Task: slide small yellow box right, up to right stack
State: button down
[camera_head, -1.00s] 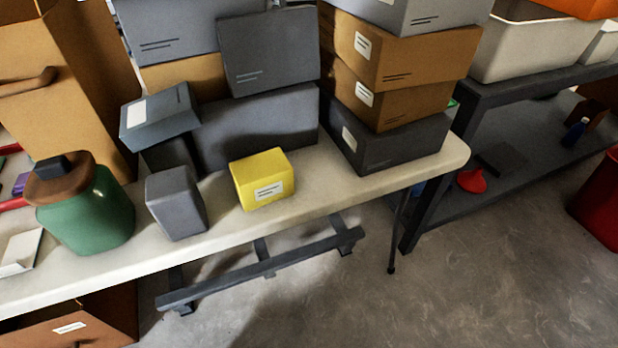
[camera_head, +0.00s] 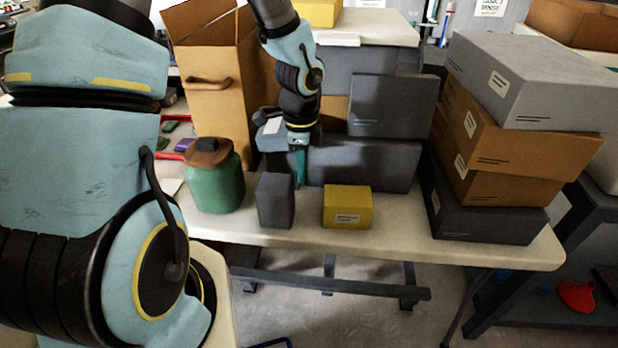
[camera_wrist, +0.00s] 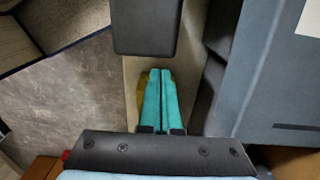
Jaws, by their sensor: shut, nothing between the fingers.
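The small yellow box (camera_head: 347,206) stands on the white table near its front edge, with a white label on its front. A grey box (camera_head: 275,201) stands just left of it. The right stack (camera_head: 486,203) of grey and brown boxes stands to the right, with a bare stretch of table between. My gripper (camera_head: 300,168) points down behind the grey box, left of the yellow box. In the wrist view its teal fingers (camera_wrist: 160,100) are together and empty. A sliver of the yellow box (camera_wrist: 141,98) shows beside them, mostly hidden behind the fingers.
A green jar (camera_head: 216,186) with a brown lid stands left of the grey box. Large grey boxes (camera_head: 365,165) stand behind the yellow box. The table's front edge (camera_head: 400,255) is close to the yellow box.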

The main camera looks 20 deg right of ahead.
notch_tip(320, 180, down, 8)
jog(key=shift+a+f, duration=0.1)
jog(key=shift+f, duration=0.1)
jog(key=shift+s+d+p, duration=0.25)
jog(key=shift+d+p, duration=0.2)
jog(key=shift+d, duration=0.1)
jog(key=shift+s+d+p, duration=0.2)
jog(key=shift+d+p, duration=0.2)
jog(key=shift+d, duration=0.1)
jog(key=shift+s+d+f, duration=0.15)
jog(key=shift+s+d, duration=0.15)
jog(key=shift+d, duration=0.45)
jog(key=shift+s+d, duration=0.15)
jog(key=shift+d, duration=0.15)
jog(key=s+d, duration=0.2)
jog(key=d, duration=0.2)
jog(key=s+d+b, duration=0.1)
jog(key=s+d, duration=0.1)
jog(key=d, duration=0.3)
jog(key=s+d+b, duration=0.1)
jog(key=s+d, duration=0.1)
jog(key=d, duration=0.2)
jog(key=shift+s+d, duration=0.1)
jog(key=shift+d, duration=0.1)
